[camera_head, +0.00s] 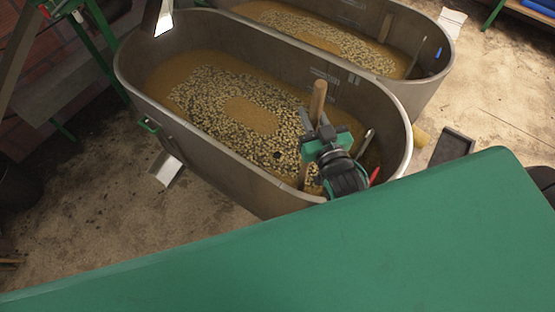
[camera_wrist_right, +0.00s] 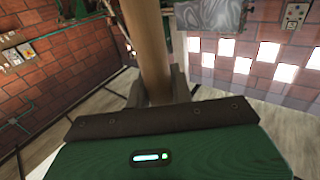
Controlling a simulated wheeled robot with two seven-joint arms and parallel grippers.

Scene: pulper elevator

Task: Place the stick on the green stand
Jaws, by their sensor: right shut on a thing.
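My right gripper (camera_head: 317,128) is over the right end of the nearer tub and is shut on the wooden stick (camera_head: 318,97). The stick stands nearly upright, its top above the fingers, and its lower part is partly hidden by the gripper. In the right wrist view the stick (camera_wrist_right: 148,45) rises between the two dark fingers (camera_wrist_right: 157,88). A green metal frame (camera_head: 104,28) shows at the upper left; I cannot tell whether it is the green stand. My left gripper is out of view.
The nearer oval tub (camera_head: 200,172) holds brown liquid with floating beans, and a similar tub (camera_head: 425,88) stands behind it. A dark tray (camera_head: 453,146) lies on the floor to the right. A green-legged table with a blue top (camera_head: 538,8) is at the upper right.

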